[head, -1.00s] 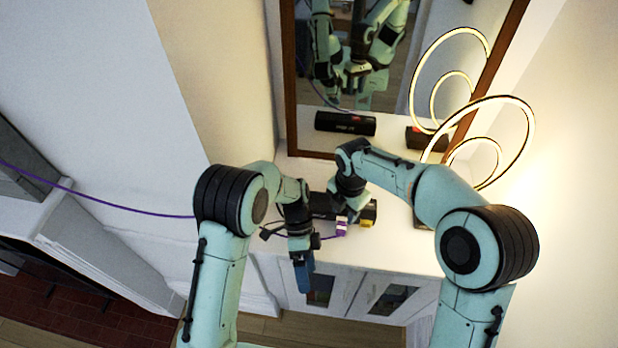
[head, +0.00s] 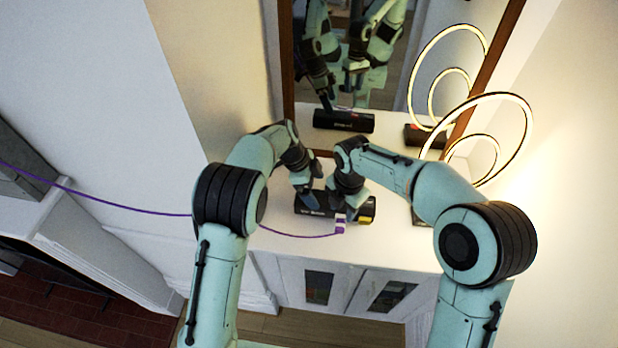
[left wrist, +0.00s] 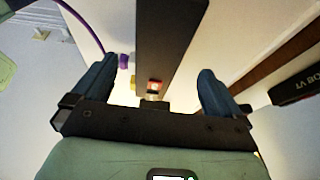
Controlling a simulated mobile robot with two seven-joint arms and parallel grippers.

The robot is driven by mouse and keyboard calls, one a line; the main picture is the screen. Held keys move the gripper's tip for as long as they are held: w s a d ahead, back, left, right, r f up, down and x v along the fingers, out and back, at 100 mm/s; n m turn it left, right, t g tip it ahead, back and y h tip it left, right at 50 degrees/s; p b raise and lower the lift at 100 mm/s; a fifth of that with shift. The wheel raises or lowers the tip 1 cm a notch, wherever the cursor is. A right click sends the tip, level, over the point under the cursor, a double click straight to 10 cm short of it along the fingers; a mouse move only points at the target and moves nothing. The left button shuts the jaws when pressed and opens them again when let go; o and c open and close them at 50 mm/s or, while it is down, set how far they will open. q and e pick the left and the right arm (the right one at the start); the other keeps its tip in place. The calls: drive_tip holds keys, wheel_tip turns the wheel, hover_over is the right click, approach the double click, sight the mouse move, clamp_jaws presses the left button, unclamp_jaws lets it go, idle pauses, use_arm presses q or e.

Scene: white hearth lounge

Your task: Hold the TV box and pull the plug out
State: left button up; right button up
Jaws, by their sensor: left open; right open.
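The TV box (head: 329,211) is black and long and lies on the white cabinet top below the mirror. The purple plug (head: 340,226), with a pale end, is at the box's front side; its purple cable runs off left. My left gripper (head: 308,197) is open, pointing down over the left part of the box. In the left wrist view the box (left wrist: 168,40) lies between the spread fingers (left wrist: 156,72), and the purple plug (left wrist: 124,60) shows near the left finger. My right gripper (head: 348,203) is open above the box, close to the plug; its fingertips are partly hidden.
A yellow plug or connector (head: 366,220) is beside the purple one. A mirror (head: 372,85) in a brown frame stands behind and reflects the box and my arms. A glowing ring lamp (head: 490,140) stands at right.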

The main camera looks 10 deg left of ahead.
sight(322, 199)
use_arm(q)
drive_tip(key=x, duration=0.8)
drive_tip(key=shift+d+f, duration=0.1)
drive_tip(key=shift+f, duration=0.15)
